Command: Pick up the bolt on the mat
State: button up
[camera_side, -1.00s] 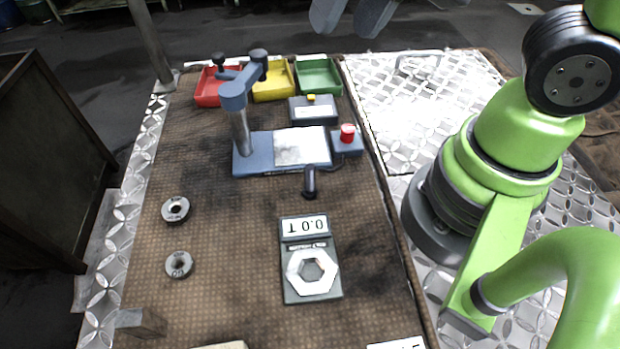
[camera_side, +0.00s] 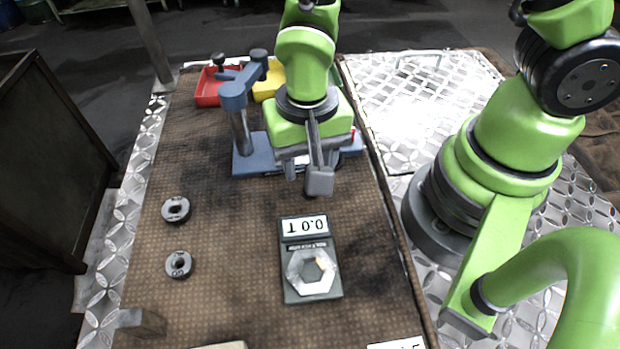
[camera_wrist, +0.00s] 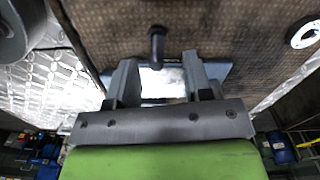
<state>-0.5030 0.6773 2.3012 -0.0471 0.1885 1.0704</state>
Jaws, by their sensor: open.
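The dark bolt (camera_wrist: 156,47) shows in the wrist view on the brown mat (camera_wrist: 100,22), just beyond the gap between my fingers and close to the blue press base. My gripper (camera_wrist: 159,70) is open, with one finger on each side of the gap and nothing held. In the side view my gripper (camera_side: 305,177) hangs over the front edge of the press base and hides most or all of the bolt. Its height above the mat is hard to judge.
The blue press (camera_side: 238,100) stands close behind and left of my gripper. Two metal rings (camera_side: 176,209) (camera_side: 179,265) lie left. A red tray (camera_side: 208,88) and yellow tray (camera_side: 266,88) stand behind.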

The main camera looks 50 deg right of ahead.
jog(key=f, duration=0.2)
jog(key=d+f, duration=0.1)
jog(key=f, duration=0.1)
jog(key=shift+w, duration=0.1)
jog(key=shift+a+f, duration=0.1)
jog(key=shift+f, duration=0.6)
grip_shut()
